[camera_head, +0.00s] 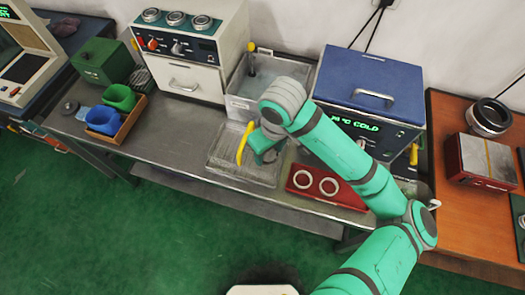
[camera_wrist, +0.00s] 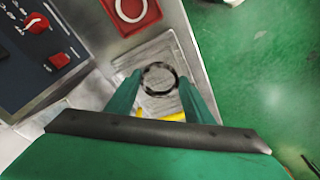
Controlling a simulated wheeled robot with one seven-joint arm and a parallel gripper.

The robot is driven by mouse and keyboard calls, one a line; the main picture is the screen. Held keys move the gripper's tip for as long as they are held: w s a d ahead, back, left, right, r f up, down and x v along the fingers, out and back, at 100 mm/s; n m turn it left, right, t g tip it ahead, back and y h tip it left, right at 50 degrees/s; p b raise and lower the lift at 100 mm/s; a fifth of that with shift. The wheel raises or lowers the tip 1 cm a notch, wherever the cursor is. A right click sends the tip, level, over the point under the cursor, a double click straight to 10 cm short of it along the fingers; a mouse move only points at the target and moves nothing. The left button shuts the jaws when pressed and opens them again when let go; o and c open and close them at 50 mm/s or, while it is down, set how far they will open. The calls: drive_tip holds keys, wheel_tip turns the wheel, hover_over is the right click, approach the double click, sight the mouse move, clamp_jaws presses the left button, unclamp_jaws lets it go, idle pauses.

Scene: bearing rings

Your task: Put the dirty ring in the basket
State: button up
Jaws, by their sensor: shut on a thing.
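My gripper (camera_wrist: 162,92) has its two green fingers on either side of a dark, smudged ring (camera_wrist: 159,78), the dirty ring, and is shut on it. In the head view my gripper (camera_head: 264,150) is over the shallow mesh basket (camera_head: 232,170), and the ring is hidden there. The basket also shows below the ring in the wrist view (camera_wrist: 152,50). A yellow handle (camera_head: 244,143) rises by the basket, beside my gripper. I cannot tell whether the ring touches the basket floor.
A red holder (camera_head: 340,193) with two pale rings lies right of the basket. Behind stand a metal bath (camera_head: 240,105), a blue-lidded cold box (camera_head: 350,75) and a white machine (camera_head: 190,80). The bench to the left (camera_head: 170,125) is clear up to a tray with green and blue cups (camera_head: 119,97).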

drive_tip(key=w+f, duration=0.1)
drive_tip(key=w+a+f, duration=0.1)
drive_tip(key=f, duration=0.1)
drive_tip(key=w+f, duration=0.2)
drive_tip(key=shift+a+f, duration=0.1)
drive_tip(key=shift+a, duration=0.05)
drive_tip(key=shift+w+f, duration=0.15)
drive_tip(key=shift+f, duration=1.6)
drive_tip(key=shift+f, duration=0.15)
drive_tip(key=o, duration=1)
drive_tip(key=r, duration=0.8)
drive_tip(key=s+r, duration=0.1)
drive_tip(key=r, duration=0.3)
drive_tip(key=shift+s+d+r, duration=0.1)
drive_tip(key=shift+d+r, duration=0.05)
drive_tip(key=shift+d, duration=0.2)
